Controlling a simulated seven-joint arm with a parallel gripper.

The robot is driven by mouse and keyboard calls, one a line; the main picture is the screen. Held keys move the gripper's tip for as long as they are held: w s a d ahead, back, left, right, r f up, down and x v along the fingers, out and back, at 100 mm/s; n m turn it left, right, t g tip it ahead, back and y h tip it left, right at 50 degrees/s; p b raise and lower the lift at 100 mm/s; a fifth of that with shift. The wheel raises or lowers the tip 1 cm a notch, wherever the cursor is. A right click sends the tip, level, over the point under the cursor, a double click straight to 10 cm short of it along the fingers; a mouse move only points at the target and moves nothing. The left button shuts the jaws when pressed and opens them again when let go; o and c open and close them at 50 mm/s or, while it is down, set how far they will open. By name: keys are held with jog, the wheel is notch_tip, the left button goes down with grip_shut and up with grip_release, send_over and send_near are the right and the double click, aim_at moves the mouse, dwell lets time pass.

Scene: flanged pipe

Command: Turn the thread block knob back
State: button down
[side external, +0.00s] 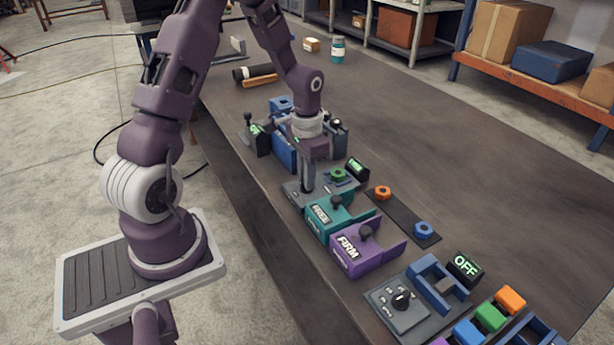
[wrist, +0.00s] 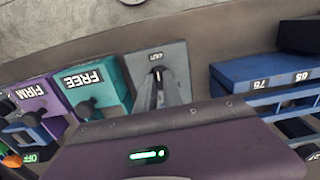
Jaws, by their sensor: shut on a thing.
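The thread block is a grey base (side external: 295,194) on the bench, and its grey plate with a small label shows at the top centre of the wrist view (wrist: 172,56). A green nut (side external: 338,174) sits on its right side in the side view. My gripper (side external: 308,188) points straight down over the left part of the block. Its fingers also show in the wrist view (wrist: 158,88), closed together on the knob at the plate. The knob itself is mostly hidden by the fingers.
A teal FREE block (side external: 328,216) and a purple FIRM block (side external: 362,250) stand close in front. A small display (side external: 357,168) is beside the thread block. Blue fixtures (side external: 284,152) stand close behind. Orange (side external: 383,192) and blue (side external: 423,229) nuts lie right.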

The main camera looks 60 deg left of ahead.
jog(key=c, duration=1.5)
grip_release()
jog(key=shift+r, duration=0.15)
notch_tip(320, 180, up, 6)
jog(key=shift+r, duration=0.45)
